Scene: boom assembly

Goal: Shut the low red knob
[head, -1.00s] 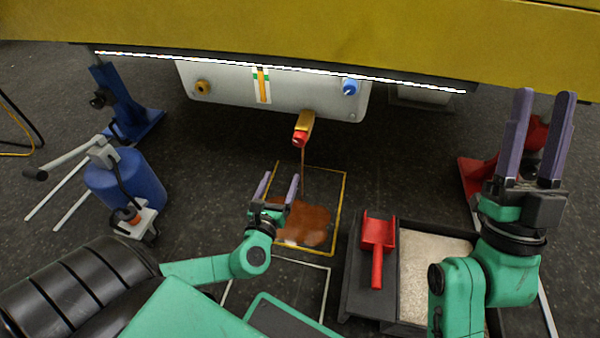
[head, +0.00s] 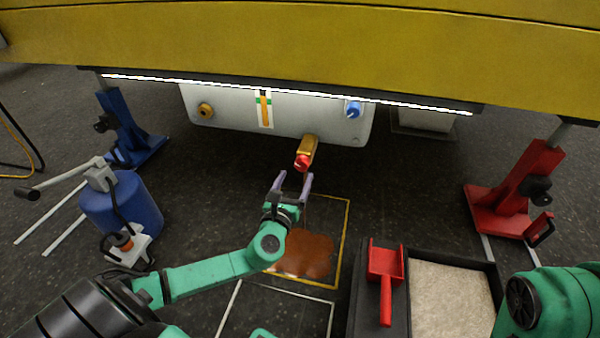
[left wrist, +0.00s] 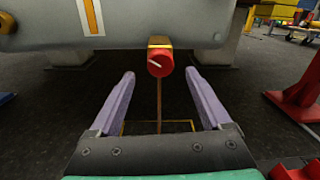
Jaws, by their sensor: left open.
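The low red knob (head: 302,163) sits on the end of a brass-coloured valve (head: 308,146) under the grey tank (head: 232,120). In the left wrist view the knob (left wrist: 160,62) lies ahead, centred between my fingers, with a light mark on its face. A thin brown stream falls from it in that view. My left gripper (head: 293,180) is open and empty, just below and short of the knob, not touching it. In the left wrist view the two purple fingers (left wrist: 160,85) are spread wide. My right gripper is out of the head view; only part of that arm shows.
A brown puddle (head: 302,254) lies inside a yellow floor outline. A black tray (head: 360,300) with a red scoop (head: 386,275) and pale granules (head: 445,300) stands at right. A blue drum (head: 122,205) and blue stand (head: 130,135) are left; a red stand (head: 515,195) is right.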

